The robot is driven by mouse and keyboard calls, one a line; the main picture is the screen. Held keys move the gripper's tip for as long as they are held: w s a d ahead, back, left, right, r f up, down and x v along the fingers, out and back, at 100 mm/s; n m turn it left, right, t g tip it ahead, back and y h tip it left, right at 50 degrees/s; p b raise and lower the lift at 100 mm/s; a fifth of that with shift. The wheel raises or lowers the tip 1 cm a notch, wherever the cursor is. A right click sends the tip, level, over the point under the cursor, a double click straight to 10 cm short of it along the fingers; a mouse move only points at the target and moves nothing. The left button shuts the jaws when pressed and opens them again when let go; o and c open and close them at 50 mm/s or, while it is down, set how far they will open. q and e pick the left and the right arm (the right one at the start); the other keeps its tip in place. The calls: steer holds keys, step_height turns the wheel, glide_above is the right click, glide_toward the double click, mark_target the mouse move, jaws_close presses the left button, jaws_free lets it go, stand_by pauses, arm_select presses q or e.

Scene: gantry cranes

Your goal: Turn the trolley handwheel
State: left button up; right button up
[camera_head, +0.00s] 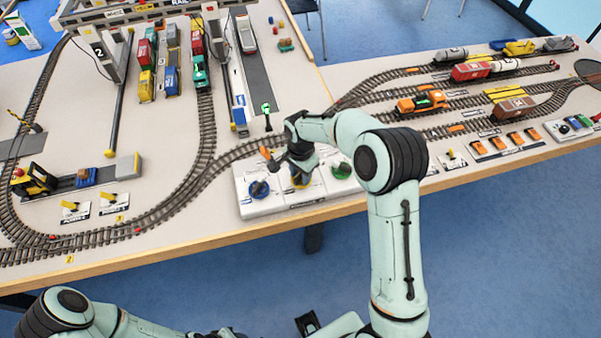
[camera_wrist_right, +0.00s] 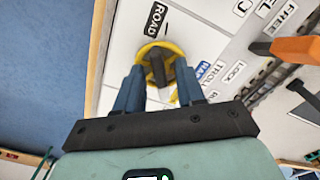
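The white control panel (camera_head: 285,203) sits at the table's front edge with a blue handwheel (camera_head: 258,189), a yellow handwheel (camera_head: 300,181) and a green handwheel (camera_head: 341,170). In the right wrist view the yellow handwheel (camera_wrist_right: 173,51) has a dark raised grip across it, and a partly visible label starting "TROLL" lies beside it. My right gripper (camera_wrist_right: 158,76) points down at the yellow wheel. Its two blue fingers are spread apart at the wheel's near side, with nothing clamped between them. I cannot tell whether they touch it.
An orange lever (camera_head: 265,153) rises at the panel's back left, close to my right wrist. Railway tracks (camera_head: 205,150) curve behind the panel. A green signal post (camera_head: 267,115) stands further back. Several model wagons and an orange locomotive (camera_head: 421,102) stand at right.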

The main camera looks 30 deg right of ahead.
steer(key=shift+c, duration=0.3)
jaws_close()
steer(key=shift+n, duration=0.3)
steer(key=n, duration=0.4)
steer(key=shift+n, duration=0.4)
steer(key=n, duration=0.6)
steer(key=shift+d, duration=0.15)
steer(key=shift+o, duration=0.3)
jaws_free()
steer(key=shift+s, duration=0.1)
